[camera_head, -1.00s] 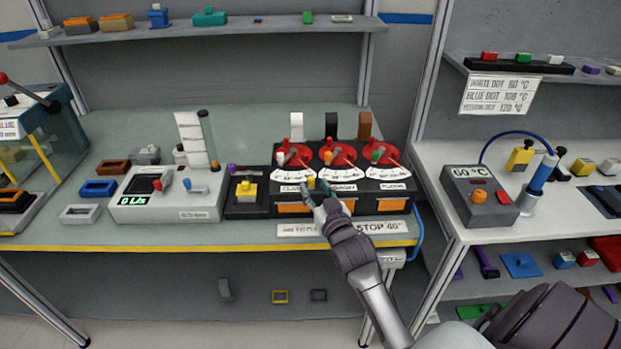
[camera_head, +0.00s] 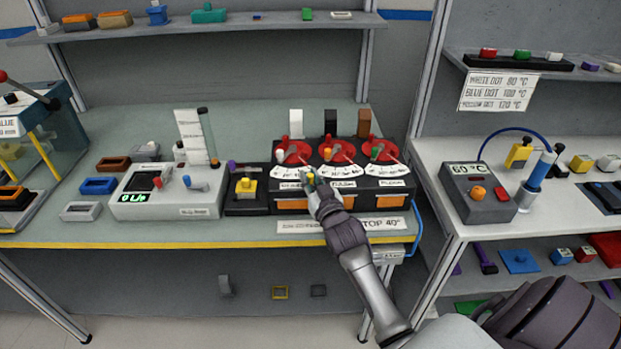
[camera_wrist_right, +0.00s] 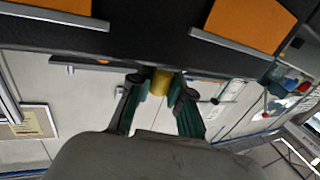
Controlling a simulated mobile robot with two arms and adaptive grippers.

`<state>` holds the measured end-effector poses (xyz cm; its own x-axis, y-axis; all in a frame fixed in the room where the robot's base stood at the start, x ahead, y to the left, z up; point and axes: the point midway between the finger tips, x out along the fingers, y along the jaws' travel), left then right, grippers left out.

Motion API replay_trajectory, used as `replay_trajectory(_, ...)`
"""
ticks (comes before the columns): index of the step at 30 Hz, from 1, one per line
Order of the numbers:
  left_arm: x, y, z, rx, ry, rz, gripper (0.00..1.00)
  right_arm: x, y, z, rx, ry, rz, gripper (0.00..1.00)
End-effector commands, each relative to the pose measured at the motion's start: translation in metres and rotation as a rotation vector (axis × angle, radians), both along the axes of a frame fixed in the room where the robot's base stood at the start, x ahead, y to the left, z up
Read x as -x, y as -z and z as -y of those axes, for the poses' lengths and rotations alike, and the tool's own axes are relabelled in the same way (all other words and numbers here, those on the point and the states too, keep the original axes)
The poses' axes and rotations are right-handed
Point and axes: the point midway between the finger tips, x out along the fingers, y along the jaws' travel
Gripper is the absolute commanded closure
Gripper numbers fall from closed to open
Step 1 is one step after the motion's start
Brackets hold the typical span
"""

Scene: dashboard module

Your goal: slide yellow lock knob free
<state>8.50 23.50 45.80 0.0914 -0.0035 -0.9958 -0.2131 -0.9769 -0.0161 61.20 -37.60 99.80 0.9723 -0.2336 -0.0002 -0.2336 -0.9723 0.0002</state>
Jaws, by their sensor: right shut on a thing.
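A black module (camera_head: 341,202) with three red dials (camera_head: 337,150) and orange front panels stands on the bench in the head view. The yellow lock knob (camera_wrist_right: 160,82) is a small cylinder at the module's front edge in the right wrist view, between the two green fingers. My right gripper (camera_head: 312,183) is shut on it at the left-middle of the module. The fingers also show in the right wrist view (camera_wrist_right: 158,92). In the head view the fingers mostly hide the knob. My left gripper is not in view.
A smaller black box with a yellow knob (camera_head: 246,187) stands just left of the module. A white flow meter (camera_head: 166,203) stands further left. A grey box reading 60 °C (camera_head: 478,192) is on the right bench. A label plate (camera_head: 300,227) lies at the bench's front edge.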

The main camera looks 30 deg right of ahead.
Motion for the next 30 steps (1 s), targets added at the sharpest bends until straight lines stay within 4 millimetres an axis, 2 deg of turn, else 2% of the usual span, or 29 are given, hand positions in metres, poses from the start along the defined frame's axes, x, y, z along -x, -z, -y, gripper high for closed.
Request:
replay_trajectory(7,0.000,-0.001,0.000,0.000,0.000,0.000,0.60,0.002,0.000,0.003,0.001,0.000,-0.001,1.00)
replay_trajectory(15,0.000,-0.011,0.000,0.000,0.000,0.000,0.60,0.022,0.000,0.036,0.002,0.000,-0.003,1.00)
replay_trajectory(24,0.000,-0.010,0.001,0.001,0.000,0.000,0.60,0.024,0.001,0.039,0.001,0.003,-0.002,1.00)
replay_trajectory(25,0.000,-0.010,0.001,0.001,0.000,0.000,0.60,0.024,0.001,0.039,0.001,0.003,-0.002,0.78)
replay_trajectory(29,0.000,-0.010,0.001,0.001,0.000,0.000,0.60,0.024,0.001,0.039,0.001,0.003,-0.002,0.57)
replay_trajectory(30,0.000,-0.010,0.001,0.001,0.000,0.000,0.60,0.024,0.001,0.039,0.001,0.002,-0.002,0.55)
